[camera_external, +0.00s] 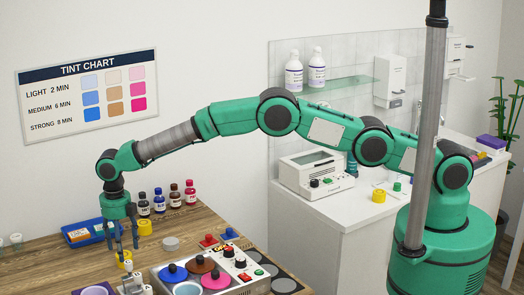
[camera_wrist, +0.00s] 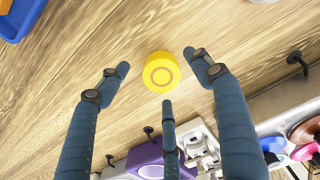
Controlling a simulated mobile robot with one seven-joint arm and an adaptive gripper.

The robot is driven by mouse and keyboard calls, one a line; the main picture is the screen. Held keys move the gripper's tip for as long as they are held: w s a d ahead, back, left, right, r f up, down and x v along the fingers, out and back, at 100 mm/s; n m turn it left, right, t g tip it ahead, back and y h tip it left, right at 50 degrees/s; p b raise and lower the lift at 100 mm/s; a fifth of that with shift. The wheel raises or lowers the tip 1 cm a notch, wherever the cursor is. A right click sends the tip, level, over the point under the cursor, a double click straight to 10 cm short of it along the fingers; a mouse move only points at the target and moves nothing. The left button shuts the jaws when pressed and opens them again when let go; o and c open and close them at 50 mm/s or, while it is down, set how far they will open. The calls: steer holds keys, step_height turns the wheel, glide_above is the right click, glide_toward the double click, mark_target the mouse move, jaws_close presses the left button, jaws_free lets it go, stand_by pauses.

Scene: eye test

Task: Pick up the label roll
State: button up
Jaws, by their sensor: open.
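A yellow roll (camera_wrist: 161,72), which looks like the label roll, stands on the wooden table with a pale ring showing on its face. A gap shows between each fingertip and the roll in that view. The exact height of the fingertips over the table is hard to tell.
A blue tray (camera_external: 82,236) lies to the left. A control box with coloured knobs (camera_external: 212,272) and a purple item (camera_wrist: 146,158) are close by. Bare wood surrounds the roll.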

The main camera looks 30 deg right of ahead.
steer(key=shift+f, duration=1.75)
steer(key=c, duration=1.3)
